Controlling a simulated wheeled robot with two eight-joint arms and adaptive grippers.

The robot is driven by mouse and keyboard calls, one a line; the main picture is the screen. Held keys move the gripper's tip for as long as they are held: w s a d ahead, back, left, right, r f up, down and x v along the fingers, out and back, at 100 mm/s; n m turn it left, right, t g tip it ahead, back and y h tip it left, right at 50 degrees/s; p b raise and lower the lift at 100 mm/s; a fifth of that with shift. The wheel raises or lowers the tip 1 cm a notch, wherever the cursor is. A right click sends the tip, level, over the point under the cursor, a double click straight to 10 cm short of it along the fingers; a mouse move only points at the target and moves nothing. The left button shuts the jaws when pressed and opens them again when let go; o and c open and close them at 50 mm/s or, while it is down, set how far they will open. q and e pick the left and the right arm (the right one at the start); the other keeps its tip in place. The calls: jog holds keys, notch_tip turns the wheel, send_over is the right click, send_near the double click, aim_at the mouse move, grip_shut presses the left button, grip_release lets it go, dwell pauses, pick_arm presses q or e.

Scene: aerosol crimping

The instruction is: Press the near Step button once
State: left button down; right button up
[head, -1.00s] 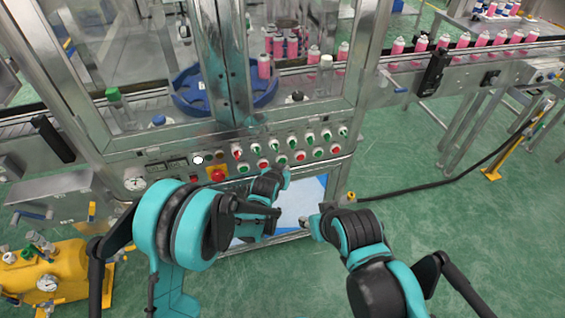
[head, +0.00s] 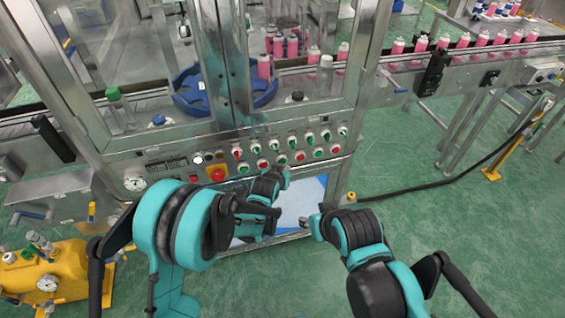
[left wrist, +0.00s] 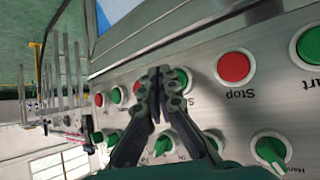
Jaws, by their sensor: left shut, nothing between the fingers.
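A green button (left wrist: 182,78) sits on the steel panel in the left wrist view, right behind my left fingertips and partly hidden by them. Only an "S" of its label shows. In the head view it appears to be the green button (head: 281,160) in the lower row. My left gripper (left wrist: 160,76) is shut and empty, its fingertips over the panel beside this button. I cannot tell whether they touch it. In the head view, my left gripper (head: 285,174) is just below the lower row. My right gripper (head: 308,222) is low, away from the panel; its fingers are unclear.
A red Stop button (left wrist: 234,67) and a green Start button (left wrist: 310,45) sit beside it. A green Hand knob (left wrist: 270,150) is in the other row. A red emergency button on yellow (head: 217,173) is farther left. Open green floor lies to the right.

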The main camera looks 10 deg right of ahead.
pick_arm(q)
jog(key=shift+w, duration=0.4)
jog(key=shift+w, duration=0.4)
dwell(0.7)
jog(key=shift+s, duration=0.9)
jog(key=s, duration=0.4)
jog(key=shift+s+d, duration=0.1)
jog(key=shift+s, duration=0.3)
dwell(0.8)
